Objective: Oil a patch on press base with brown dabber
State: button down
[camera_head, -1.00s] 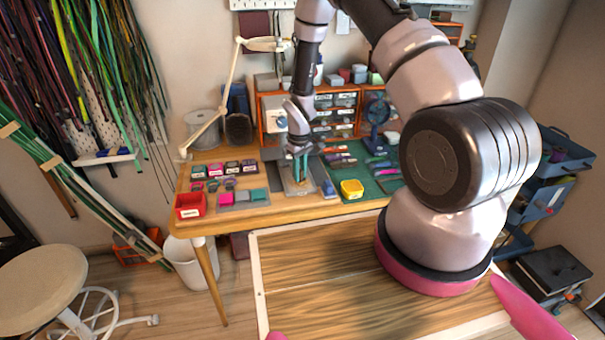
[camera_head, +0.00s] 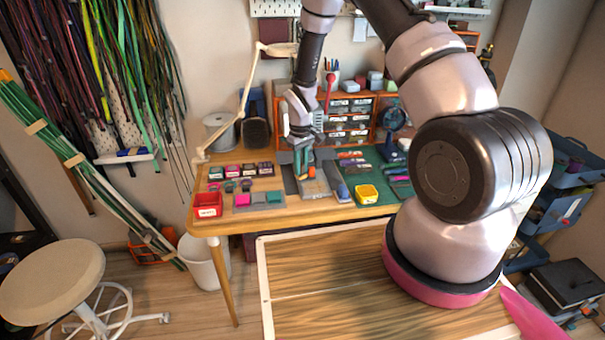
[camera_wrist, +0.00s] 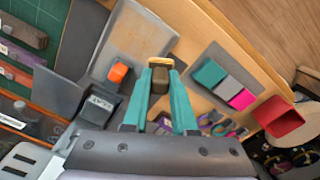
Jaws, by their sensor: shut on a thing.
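My gripper (camera_wrist: 160,88) has teal fingers and is shut on the brown dabber (camera_wrist: 160,76), a small dark brown block with a tan end. In the head view my gripper (camera_head: 303,170) is over the left part of the press base, and the dabber is hard to make out there. The press base (camera_wrist: 142,36) looks like a flat grey-beige plate in the wrist view; it also shows in the head view (camera_head: 315,189). An orange piece (camera_wrist: 118,72) is on the plate, left of the dabber. I cannot tell whether the dabber touches the plate.
A dark labelled block (camera_wrist: 100,104) is near the plate. A grey tray (camera_head: 258,200) with coloured pieces and a red bin (camera_head: 207,205) stand to the left. A yellow box (camera_head: 367,194) and a green mat (camera_head: 388,190) are to the right. Drawers (camera_head: 350,120) stand behind.

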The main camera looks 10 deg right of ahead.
jog(key=shift+r, duration=1.65)
